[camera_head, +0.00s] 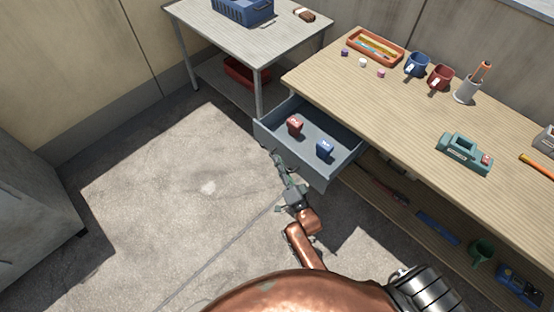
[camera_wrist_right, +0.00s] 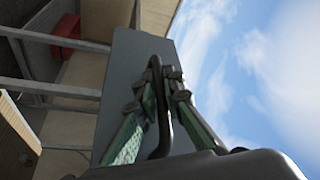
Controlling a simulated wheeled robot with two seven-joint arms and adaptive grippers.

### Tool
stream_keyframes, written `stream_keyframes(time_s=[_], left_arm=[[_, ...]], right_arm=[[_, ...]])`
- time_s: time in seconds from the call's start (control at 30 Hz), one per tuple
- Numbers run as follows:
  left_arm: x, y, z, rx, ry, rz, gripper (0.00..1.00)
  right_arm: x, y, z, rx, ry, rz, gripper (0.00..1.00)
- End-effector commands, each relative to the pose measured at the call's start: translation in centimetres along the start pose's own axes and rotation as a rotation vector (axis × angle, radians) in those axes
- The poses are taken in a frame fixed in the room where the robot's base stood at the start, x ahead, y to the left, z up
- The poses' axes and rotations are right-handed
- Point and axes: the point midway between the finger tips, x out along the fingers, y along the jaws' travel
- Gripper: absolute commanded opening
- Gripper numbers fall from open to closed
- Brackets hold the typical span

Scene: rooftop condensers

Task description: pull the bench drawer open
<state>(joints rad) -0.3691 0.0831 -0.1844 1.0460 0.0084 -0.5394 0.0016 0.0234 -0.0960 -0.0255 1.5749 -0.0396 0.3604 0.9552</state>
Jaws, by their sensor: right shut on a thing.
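The bench drawer (camera_head: 272,138) is grey-blue and stands pulled out from under the wooden bench top (camera_head: 400,100). A red block-like item (camera_head: 294,126) and a blue one (camera_head: 324,149) lie inside it. My right gripper (camera_head: 276,158) is at the drawer front in the head view. In the right wrist view the gripper (camera_wrist_right: 163,80) is shut on the dark bar handle (camera_wrist_right: 157,110), with the flat drawer front (camera_wrist_right: 120,70) behind it. My left gripper is not in view.
A lower shelf holds tools. A side table (camera_head: 290,38) stands behind.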

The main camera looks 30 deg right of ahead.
Motion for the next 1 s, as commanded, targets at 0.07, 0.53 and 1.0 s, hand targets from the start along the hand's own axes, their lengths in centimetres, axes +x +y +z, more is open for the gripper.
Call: stream_keyframes(time_s=[0.07, 0.53, 1.0], left_arm=[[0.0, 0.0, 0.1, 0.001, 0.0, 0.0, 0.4], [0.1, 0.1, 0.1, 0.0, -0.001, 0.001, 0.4], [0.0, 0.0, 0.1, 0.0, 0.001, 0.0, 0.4]], right_arm=[[-0.1, 0.1, 0.1, 0.001, 0.0, 0.002, 0.0], [0.0, 0.0, 0.1, 0.001, -0.001, 0.001, 0.21], [-1.0, 0.1, 0.1, 0.0, -0.001, 0.002, 0.26]])
